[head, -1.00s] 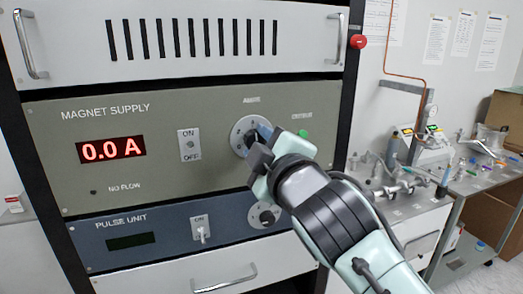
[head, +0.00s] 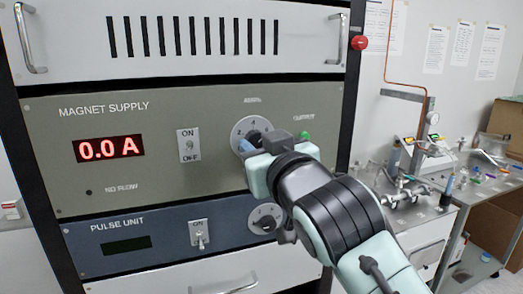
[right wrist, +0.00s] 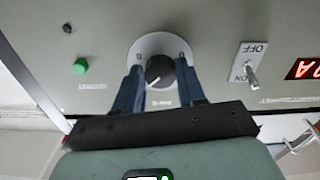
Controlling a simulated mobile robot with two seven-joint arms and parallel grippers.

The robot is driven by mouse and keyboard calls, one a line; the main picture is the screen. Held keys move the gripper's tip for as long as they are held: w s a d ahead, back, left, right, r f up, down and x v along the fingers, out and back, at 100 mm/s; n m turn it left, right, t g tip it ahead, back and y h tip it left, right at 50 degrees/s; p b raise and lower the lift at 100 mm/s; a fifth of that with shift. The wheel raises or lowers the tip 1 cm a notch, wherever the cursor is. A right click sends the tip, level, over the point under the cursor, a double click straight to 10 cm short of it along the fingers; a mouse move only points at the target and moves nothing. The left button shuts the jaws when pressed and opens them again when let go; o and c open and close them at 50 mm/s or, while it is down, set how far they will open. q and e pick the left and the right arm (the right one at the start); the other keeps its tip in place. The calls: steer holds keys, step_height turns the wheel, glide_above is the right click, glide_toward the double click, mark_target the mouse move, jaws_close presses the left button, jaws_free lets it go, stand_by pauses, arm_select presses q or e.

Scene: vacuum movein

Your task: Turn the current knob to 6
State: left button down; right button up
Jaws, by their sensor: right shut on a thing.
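The current knob (head: 253,135) is a dark round knob on a pale numbered dial, on the grey-green MAGNET SUPPLY panel. It also shows in the right wrist view (right wrist: 159,69), with a white pointer line on its face. My right gripper (head: 248,143) is at the dial, and its blue fingers (right wrist: 160,76) are shut on the knob from both sides. The gripper covers part of the dial in the head view, and the number under the pointer cannot be read. The red display (head: 109,148) reads 0.0 A. My left gripper is not in view.
An ON/OFF toggle switch (head: 189,146) is left of the knob. A green button (head: 305,137) under OUTPUT is close to its right. Below, the PULSE UNIT panel (head: 150,240) has its own knob (head: 265,219) and switch (head: 200,234). A cluttered bench stands at the right.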

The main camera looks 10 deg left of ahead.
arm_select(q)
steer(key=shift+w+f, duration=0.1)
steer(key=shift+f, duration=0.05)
arm_select(e)
steer(key=shift+m, duration=1.1)
steer(key=o, duration=1.1)
steer(key=shift+c, duration=0.2)
arm_select(q)
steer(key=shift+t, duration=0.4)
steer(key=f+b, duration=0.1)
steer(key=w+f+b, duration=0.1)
steer(key=b, duration=0.1)
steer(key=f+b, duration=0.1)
steer(key=b, duration=0.1)
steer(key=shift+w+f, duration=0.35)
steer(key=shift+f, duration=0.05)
arm_select(e)
steer(key=v, duration=1.3)
